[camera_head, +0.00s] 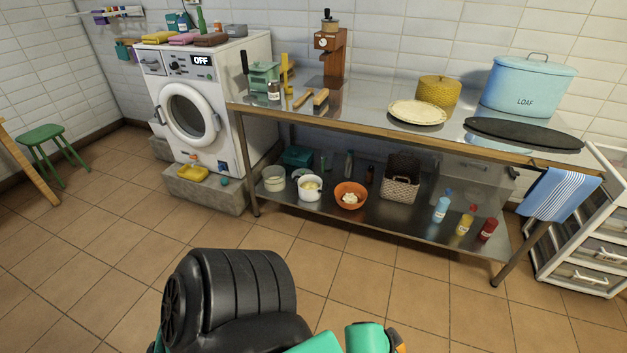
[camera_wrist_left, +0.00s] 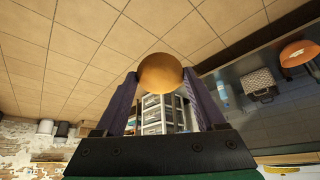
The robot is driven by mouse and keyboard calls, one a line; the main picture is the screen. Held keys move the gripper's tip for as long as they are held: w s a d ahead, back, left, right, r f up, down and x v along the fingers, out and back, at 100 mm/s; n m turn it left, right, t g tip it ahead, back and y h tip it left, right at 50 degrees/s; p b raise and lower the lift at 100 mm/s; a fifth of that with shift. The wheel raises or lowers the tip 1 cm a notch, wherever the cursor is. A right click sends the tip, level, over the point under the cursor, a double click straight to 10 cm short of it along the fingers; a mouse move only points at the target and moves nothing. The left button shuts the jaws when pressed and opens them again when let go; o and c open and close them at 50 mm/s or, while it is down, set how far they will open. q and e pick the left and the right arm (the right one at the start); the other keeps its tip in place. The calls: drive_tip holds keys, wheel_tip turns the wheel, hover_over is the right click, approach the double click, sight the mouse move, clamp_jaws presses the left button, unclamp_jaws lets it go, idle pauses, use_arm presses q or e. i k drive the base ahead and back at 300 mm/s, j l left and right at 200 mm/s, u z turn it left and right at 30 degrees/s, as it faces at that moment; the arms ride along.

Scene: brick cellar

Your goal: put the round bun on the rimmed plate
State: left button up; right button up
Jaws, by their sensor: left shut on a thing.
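The round bun (camera_wrist_left: 160,73) is orange-brown and sits between the two fingertips of my left gripper (camera_wrist_left: 160,80) in the left wrist view. The gripper is shut on it, and the bun is held clear of the floor. The head view shows parts of my arm at the bottom but neither the bun nor the left gripper's fingers. The rimmed plate (camera_head: 417,112) is cream-coloured and round, and lies bare on the steel table top. The bun is apart from the plate. My right gripper is in neither view.
The steel table (camera_head: 363,121) has a yellow pot (camera_head: 439,92) behind the plate, a blue bread bin (camera_head: 527,86) and a dark oval board (camera_head: 522,134) to its right. Wooden-handled tools (camera_head: 320,97) lie left. Bowls and bottles fill the lower shelf. Tiled floor before the table is clear.

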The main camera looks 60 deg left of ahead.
sight(425, 112)
drive_tip(key=i+j+u, duration=0.1)
drive_tip(key=i+u, duration=0.3)
drive_tip(key=i+l+u, duration=0.15)
drive_tip(key=i+u, duration=0.3)
drive_tip(key=i, duration=0.15)
drive_tip(key=i+l+u, duration=0.25)
drive_tip(key=i+u, duration=0.15)
drive_tip(key=i+l+u, duration=0.45)
drive_tip(key=i, duration=0.1)
